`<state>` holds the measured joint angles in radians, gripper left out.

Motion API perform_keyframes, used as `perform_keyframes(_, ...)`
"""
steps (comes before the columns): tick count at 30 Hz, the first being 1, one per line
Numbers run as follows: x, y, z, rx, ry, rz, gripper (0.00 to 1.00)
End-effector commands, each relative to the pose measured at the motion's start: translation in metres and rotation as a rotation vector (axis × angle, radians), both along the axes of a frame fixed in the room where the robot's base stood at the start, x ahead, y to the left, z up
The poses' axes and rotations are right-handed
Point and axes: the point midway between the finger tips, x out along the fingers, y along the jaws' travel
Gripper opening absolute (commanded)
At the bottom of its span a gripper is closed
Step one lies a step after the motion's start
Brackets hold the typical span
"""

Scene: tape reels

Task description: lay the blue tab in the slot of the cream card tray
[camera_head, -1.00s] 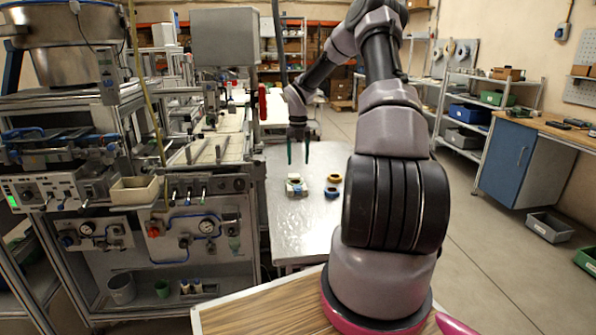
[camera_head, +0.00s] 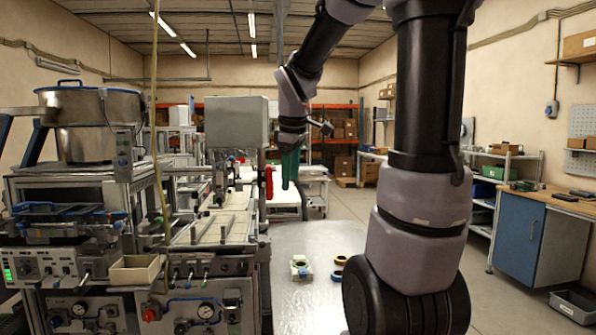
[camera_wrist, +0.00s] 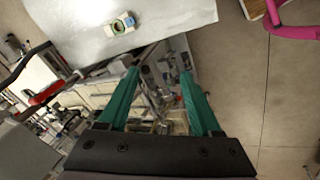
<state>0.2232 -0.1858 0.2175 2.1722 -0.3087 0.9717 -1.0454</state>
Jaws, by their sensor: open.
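My gripper (camera_head: 291,170) has green fingers that hang downward, well above the metal table. In the wrist view my gripper (camera_wrist: 160,73) is open, with nothing between its fingers. A small cream piece (camera_head: 300,268) with a green ring on it lies on the table; it also shows in the wrist view (camera_wrist: 119,24), beyond the left fingertip. I cannot tell whether this piece is the cream card tray, and no slot can be made out. A small blue ring-like item (camera_head: 337,276) lies to its right. The blue tab cannot be told apart for certain.
A yellow ring (camera_head: 341,260) lies beside the blue item. The metal table (camera_head: 300,240) is otherwise mostly bare. A machine with a beige bin (camera_head: 135,270) stands left of it. A blue cabinet (camera_head: 514,232) and shelves stand at the right.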

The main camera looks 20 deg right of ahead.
Motion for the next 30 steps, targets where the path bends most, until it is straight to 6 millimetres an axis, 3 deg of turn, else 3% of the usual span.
perform_keyframes(1, -0.021, 0.007, 0.011, 0.057, -0.049, -0.112, 0.65)
perform_keyframes(6, -0.084, 0.027, 0.031, 0.331, -0.169, -0.533, 0.65)
perform_keyframes(12, -0.135, 0.041, 0.036, 0.630, -0.211, -0.877, 0.65)
perform_keyframes(18, -0.152, 0.045, 0.036, 0.751, -0.204, -1.006, 0.65)
perform_keyframes(30, -0.152, 0.046, 0.036, 0.755, -0.203, -1.012, 0.65)
